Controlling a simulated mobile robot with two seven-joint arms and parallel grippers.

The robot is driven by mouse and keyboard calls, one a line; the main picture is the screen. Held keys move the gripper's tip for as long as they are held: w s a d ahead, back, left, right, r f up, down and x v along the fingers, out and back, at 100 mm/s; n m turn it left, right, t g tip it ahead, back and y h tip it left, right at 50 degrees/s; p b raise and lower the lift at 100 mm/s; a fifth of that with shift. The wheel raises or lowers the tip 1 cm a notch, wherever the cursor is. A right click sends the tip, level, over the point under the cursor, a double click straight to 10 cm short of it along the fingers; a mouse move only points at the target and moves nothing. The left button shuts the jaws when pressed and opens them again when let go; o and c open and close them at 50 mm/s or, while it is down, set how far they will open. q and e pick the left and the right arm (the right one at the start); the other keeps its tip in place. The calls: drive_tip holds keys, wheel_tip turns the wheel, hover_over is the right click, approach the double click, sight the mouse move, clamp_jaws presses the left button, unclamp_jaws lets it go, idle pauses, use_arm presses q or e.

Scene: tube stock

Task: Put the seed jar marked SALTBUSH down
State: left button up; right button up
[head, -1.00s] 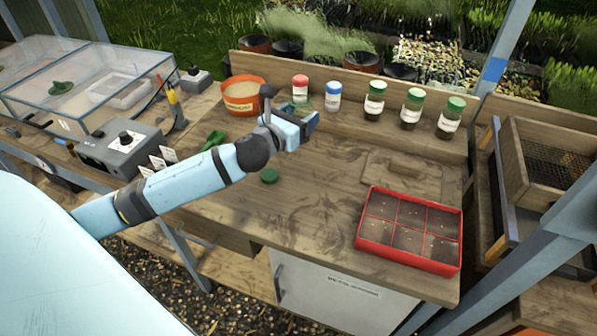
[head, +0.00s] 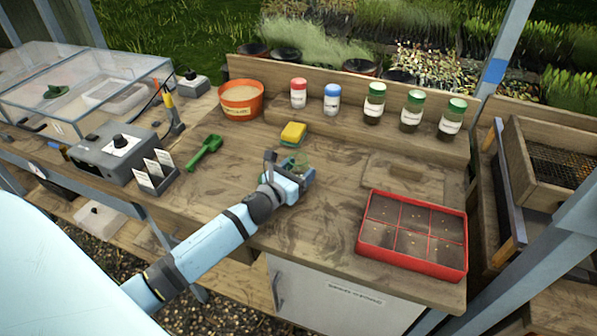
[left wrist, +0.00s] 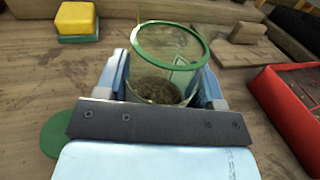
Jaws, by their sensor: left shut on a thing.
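My left gripper (head: 301,177) is shut on a clear, lidless jar (head: 303,162) over the middle of the bench. In the left wrist view the gripper's fingers (left wrist: 165,95) stand on either side of the jar (left wrist: 160,88). Its rim is green, the mouth is open and brown seed lies at the bottom. No name on it can be read. I cannot tell whether its base touches the bench (head: 335,215). A round green lid (left wrist: 68,138) lies on the bench to the left of the gripper in the left wrist view. My right gripper is not in view.
A yellow and green sponge (head: 293,133) lies behind the jar. A red seed tray (head: 412,265) is at the right, with a wooden block (head: 405,172) behind it. Several lidded jars (head: 374,104) stand along the back ledge. A green scoop (head: 205,151) lies left; bench between is clear.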

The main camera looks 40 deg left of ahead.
use_arm(q)
drive_tip(key=shift+r, duration=0.1)
drive_tip(key=shift+f, duration=0.25)
drive_tip(key=o, duration=1.1)
drive_tip(key=shift+c, duration=0.2)
drive_tip(key=shift+r, duration=0.2)
drive_tip(key=s, duration=0.5)
drive_tip(key=s+b, duration=0.1)
drive_tip(key=s, duration=0.4)
drive_tip(key=shift+s+a, duration=0.2)
drive_tip(key=shift+s, duration=0.2)
drive_tip(key=shift+s+a, duration=0.1)
drive_tip(key=shift+s, duration=0.5)
